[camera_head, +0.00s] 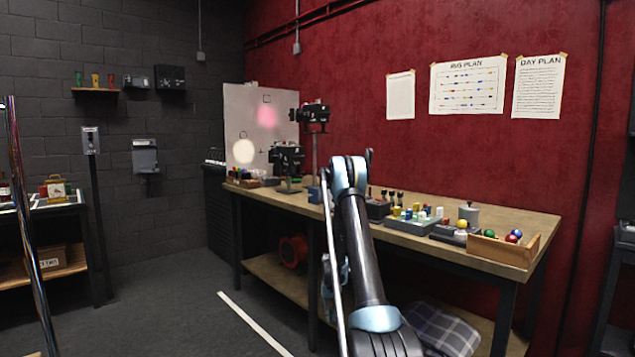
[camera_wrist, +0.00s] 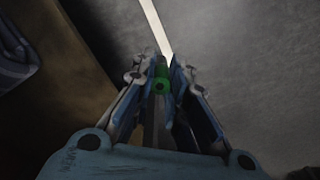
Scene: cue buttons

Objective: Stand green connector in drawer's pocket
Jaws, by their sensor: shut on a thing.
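In the wrist view my gripper (camera_wrist: 160,68) is shut on the green connector (camera_wrist: 161,85), which sits between the two fingers. Dark floor with a white line shows beyond the fingertips, so the connector is held clear of any surface. In the head view my arm rises in front of the workbench; the gripper and the connector cannot be made out there. I cannot pick out a drawer or its pocket for certain in either view.
The long wooden workbench (camera_head: 418,247) carries several small coloured parts, dark blocks and a camera stand. A wooden box (camera_head: 505,250) with coloured balls is at its right end. A shelf unit stands at far left.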

